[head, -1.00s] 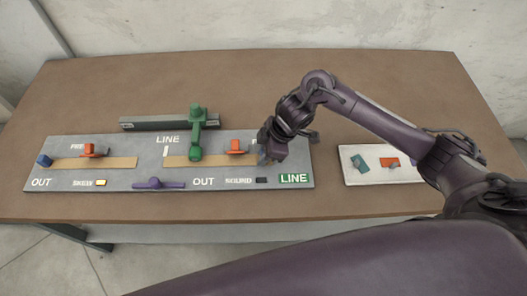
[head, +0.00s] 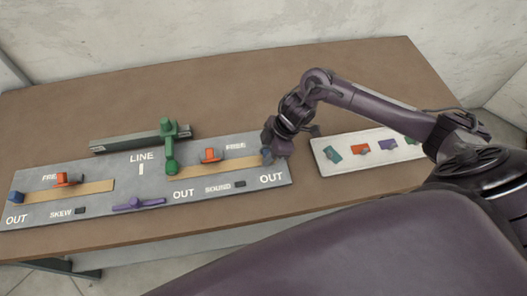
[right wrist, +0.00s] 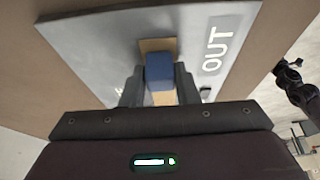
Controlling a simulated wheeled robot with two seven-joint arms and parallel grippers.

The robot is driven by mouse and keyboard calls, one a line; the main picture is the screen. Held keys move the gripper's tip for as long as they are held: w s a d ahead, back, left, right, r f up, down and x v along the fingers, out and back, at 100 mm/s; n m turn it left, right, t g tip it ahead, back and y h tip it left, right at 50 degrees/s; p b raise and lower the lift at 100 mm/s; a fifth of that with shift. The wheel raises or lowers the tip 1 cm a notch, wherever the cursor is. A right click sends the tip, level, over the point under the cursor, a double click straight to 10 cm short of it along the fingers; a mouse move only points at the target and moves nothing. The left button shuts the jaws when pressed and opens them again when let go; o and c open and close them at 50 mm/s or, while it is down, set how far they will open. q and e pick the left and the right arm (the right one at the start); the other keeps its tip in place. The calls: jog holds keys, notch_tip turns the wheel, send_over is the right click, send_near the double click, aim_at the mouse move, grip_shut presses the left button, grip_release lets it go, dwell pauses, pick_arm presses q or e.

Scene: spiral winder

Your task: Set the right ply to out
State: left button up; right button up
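The grey winder board (head: 100,205) lies on the brown table. At the right end of its right wooden strip (head: 236,163) sits a blue block (head: 267,157), mostly hidden by my right gripper (head: 270,152) in the head view. In the right wrist view the blue block (right wrist: 160,70) is between the gripper's two fingers (right wrist: 160,85), which lie close against both sides. An orange block (head: 210,155) sits further left on that strip, near FREE. My left gripper is not in view.
A green upright arm (head: 170,150) stands by a grey rail (head: 115,141) behind the board. The left strip (head: 95,187) has an orange block (head: 66,180) and a blue block (head: 16,197). A purple lever (head: 138,204) is at front. A white tray (head: 325,165) with several coloured pieces is right.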

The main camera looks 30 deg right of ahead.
jog(key=o, duration=0.4)
jog(key=shift+d, duration=0.2)
jog(key=shift+c, duration=0.2)
jog(key=shift+r, duration=0.3)
jog(key=v, duration=0.7)
jog(key=shift+b, duration=0.4)
jog(key=shift+s+d, duration=0.15)
jog(key=shift+s, duration=0.05)
